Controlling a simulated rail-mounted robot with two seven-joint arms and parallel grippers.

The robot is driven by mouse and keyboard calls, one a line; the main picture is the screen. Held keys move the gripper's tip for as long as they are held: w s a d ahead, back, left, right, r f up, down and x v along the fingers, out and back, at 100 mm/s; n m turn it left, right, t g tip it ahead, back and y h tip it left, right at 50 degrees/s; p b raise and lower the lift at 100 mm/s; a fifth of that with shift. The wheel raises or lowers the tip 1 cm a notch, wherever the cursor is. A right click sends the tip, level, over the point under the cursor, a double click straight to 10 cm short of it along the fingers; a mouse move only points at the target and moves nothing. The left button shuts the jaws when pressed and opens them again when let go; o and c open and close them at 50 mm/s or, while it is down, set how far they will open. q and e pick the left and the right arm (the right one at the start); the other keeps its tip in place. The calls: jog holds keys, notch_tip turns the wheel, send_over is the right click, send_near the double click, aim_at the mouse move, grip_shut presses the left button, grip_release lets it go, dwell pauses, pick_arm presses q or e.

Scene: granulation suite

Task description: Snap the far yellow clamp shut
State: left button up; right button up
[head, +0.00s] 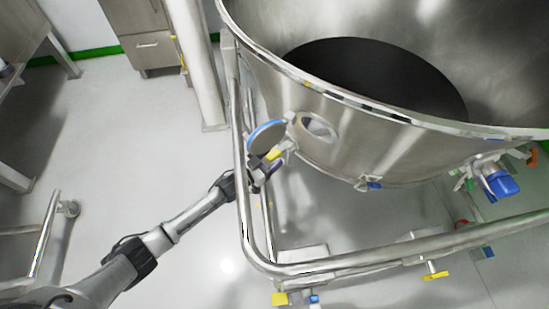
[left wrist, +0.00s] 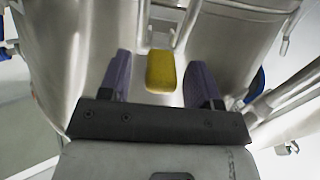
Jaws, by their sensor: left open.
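The far yellow clamp (head: 274,153) is on the side of the steel vessel (head: 345,150), beside the blue-rimmed round disc. My left gripper (head: 268,172) reaches it from the left in the head view. In the left wrist view the clamp's yellow handle (left wrist: 161,72) stands between the two purple fingers of my left gripper (left wrist: 160,76). The fingers are open, with a gap on each side of the handle. A metal wire loop runs up from the handle along the vessel wall. Whether the clamp is latched cannot be told. My right gripper is not in view.
A tubular steel rail (head: 243,190) curves around the vessel, close to my left arm. The blue-rimmed disc (head: 266,135) and a round port (head: 318,127) are close to the clamp. A blue-capped valve (head: 500,184) is at right. The floor at left is mostly clear.

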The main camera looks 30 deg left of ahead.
pick_arm(q)
jog(key=shift+w+d, duration=0.1)
jog(key=shift+w, duration=0.5)
jog(key=shift+w+d, duration=0.2)
jog(key=shift+w, duration=0.1)
grip_shut()
